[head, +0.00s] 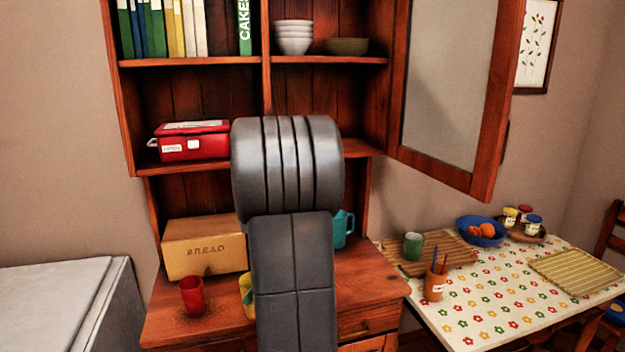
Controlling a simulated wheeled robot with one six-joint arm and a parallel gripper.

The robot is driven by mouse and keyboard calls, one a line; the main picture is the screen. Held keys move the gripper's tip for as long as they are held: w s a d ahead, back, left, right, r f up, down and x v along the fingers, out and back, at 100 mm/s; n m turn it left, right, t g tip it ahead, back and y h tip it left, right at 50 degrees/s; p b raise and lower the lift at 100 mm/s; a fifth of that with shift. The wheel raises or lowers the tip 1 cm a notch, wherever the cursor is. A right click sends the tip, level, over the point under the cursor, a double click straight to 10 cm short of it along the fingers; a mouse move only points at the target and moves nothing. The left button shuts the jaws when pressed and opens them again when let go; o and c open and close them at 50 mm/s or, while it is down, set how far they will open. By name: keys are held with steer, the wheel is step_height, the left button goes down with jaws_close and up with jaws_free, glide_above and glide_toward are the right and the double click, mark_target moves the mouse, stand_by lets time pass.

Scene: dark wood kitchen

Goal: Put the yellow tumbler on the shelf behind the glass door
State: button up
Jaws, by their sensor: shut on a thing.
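A yellow tumbler (245,288) shows only as a narrow strip at the left edge of my arm, low over the cabinet's counter. Most of it is hidden, and I cannot tell whether it touches the counter. My gripper is hidden behind my own grey arm, which fills the middle of the head view. The glass door (450,85) of the wooden cabinet stands swung open to the right. The right-hand compartment beside it has an upper shelf (375,60) and a lower shelf (362,148). The visible part of the lower shelf is bare.
White bowls (294,38) and a brown bowl (347,46) stand on the upper shelf. A red tin (190,142) is on the left shelf. A bread box (205,248), red tumbler (192,296) and teal mug (343,229) stand on the counter. A laid table (490,322) is at right.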

steer(key=shift+w+d+f+n+g, duration=0.1)
steer(key=shift+d+f+n+g, duration=0.35)
steer(key=shift+n, duration=0.25)
steer(key=w+d+f+n+g+h, duration=0.4)
steer(key=d+f+n, duration=0.6)
steer(key=d+n, duration=0.3)
steer(key=shift+f+n+g+h, duration=0.3)
steer(key=shift+n+g+h, duration=0.45)
steer(key=shift+n+h, duration=0.75)
steer(key=shift+d, duration=0.1)
